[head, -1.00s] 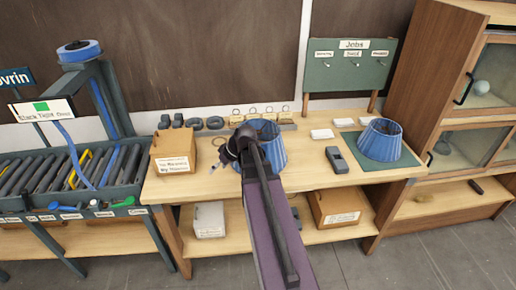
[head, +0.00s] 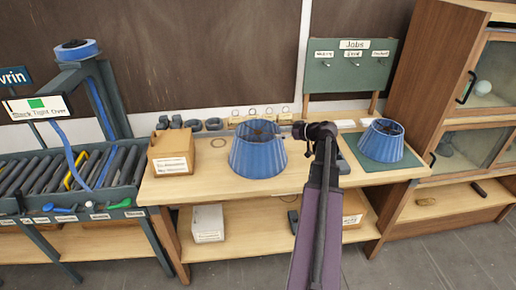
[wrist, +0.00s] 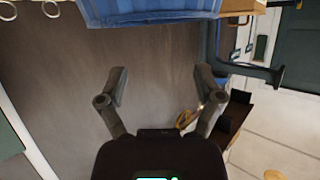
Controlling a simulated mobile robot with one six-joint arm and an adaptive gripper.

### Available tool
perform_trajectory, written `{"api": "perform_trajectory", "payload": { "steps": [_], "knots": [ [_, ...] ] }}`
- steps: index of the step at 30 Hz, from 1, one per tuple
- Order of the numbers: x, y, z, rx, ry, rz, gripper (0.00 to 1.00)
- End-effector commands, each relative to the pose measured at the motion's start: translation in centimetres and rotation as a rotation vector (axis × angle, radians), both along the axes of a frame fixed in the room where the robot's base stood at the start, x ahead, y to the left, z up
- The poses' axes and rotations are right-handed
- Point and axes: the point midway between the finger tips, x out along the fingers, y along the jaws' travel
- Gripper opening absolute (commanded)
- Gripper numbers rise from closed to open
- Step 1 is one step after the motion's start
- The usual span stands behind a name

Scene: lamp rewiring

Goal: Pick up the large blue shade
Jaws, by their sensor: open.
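The large blue shade (head: 257,155), ribbed and wider at the bottom, stands upright on the wooden bench in the head view. My gripper (head: 299,131) is just to the right of its upper part, pointing left; any gap between them is hard to judge. In the wrist view, my gripper (wrist: 160,84) has its two fingers spread, with nothing between them. A blue ribbed surface, seemingly the large shade (wrist: 150,8), crosses the top edge there, beyond the fingertips and mostly cut off. A smaller blue shade (head: 382,142) stands on a green mat at the right.
A cardboard box (head: 171,153) stands left of the large shade. Small parts and rings line the bench's back. The green Jobs board (head: 350,68) rises behind my arm.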

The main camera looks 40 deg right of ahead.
Motion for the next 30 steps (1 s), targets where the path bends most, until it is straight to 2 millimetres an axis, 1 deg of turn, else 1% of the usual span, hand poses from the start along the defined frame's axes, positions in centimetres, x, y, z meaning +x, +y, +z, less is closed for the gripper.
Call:
{"api": "perform_trajectory", "payload": {
  "steps": [1,4,17,20,23,30],
  "knots": [
    [-0.2,-0.6,0.0,-0.004,-0.01,-0.008,0.85],
    [-0.4,-1.1,0.2,-0.011,-0.022,-0.012,0.85],
    [-0.2,-1.0,0.1,-0.012,-0.022,-0.011,0.85],
    [0.4,-0.9,-0.3,-0.011,-0.022,-0.011,0.85],
    [1.4,-0.6,-0.7,-0.011,-0.022,-0.009,0.85],
    [4.6,0.1,-2.2,-0.012,-0.021,-0.008,0.85]
  ]
}}
